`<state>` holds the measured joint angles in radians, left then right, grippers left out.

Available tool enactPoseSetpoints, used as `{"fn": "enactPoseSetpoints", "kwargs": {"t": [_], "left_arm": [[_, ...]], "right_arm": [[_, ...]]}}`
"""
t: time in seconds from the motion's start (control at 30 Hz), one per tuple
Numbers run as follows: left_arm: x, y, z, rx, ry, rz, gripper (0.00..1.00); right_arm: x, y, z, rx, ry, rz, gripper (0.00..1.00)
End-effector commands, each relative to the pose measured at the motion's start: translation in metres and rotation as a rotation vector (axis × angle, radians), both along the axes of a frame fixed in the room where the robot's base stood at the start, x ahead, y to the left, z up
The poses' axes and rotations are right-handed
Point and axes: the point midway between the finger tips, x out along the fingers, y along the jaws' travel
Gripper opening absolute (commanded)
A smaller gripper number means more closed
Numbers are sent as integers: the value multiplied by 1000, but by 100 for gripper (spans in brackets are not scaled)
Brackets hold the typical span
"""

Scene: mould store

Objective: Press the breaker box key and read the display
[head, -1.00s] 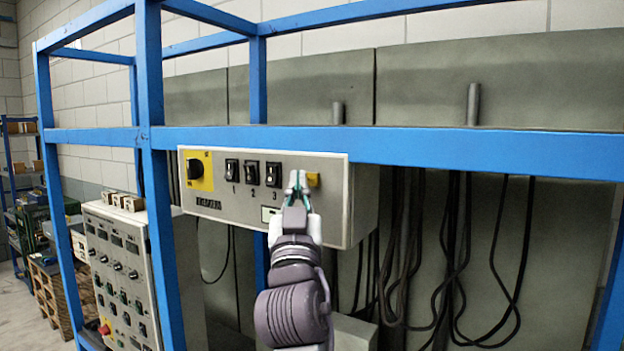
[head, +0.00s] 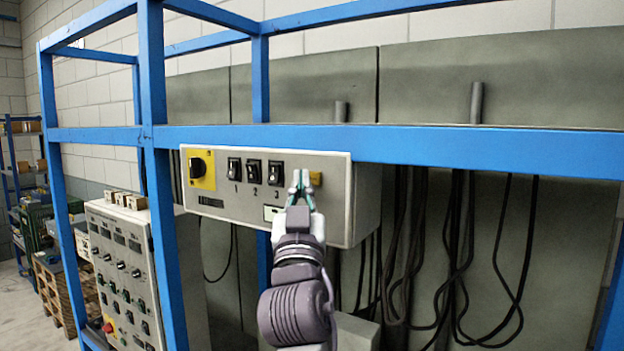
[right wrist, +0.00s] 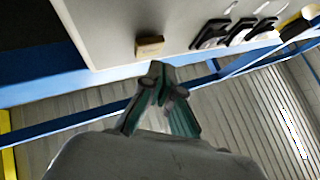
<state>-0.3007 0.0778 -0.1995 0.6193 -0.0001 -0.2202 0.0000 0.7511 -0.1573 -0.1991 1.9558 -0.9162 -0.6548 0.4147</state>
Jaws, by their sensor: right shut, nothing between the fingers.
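The breaker box (head: 335,215) is a pale grey box hanging from the blue frame. Its front has a yellow key (head: 316,178) on the right and a small pale display (head: 271,213) low in the middle. The display is partly in view, and its reading is too small to make out. My right gripper (head: 301,176) is shut and empty, its fingertips just left of the key in the head view. In the right wrist view the fingertips (right wrist: 160,74) point at the key (right wrist: 150,46); I cannot tell whether they touch. My left gripper is not in view.
Left of the key are black rocker switches (head: 254,171) with numbers and a black rotary knob on a yellow plate (head: 197,169). A blue rail (head: 420,146) crosses above the box. Black cables (head: 462,255) hang to the right. A control cabinet (head: 122,270) stands at left.

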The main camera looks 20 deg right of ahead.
Motion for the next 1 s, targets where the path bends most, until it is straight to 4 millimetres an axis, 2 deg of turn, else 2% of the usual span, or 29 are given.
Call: {"fn": "enactPoseSetpoints", "kwargs": {"t": [1.0], "left_arm": [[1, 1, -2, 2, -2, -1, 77]], "right_arm": [[6, -8, 0, 0, 0, 0, 0]]}}
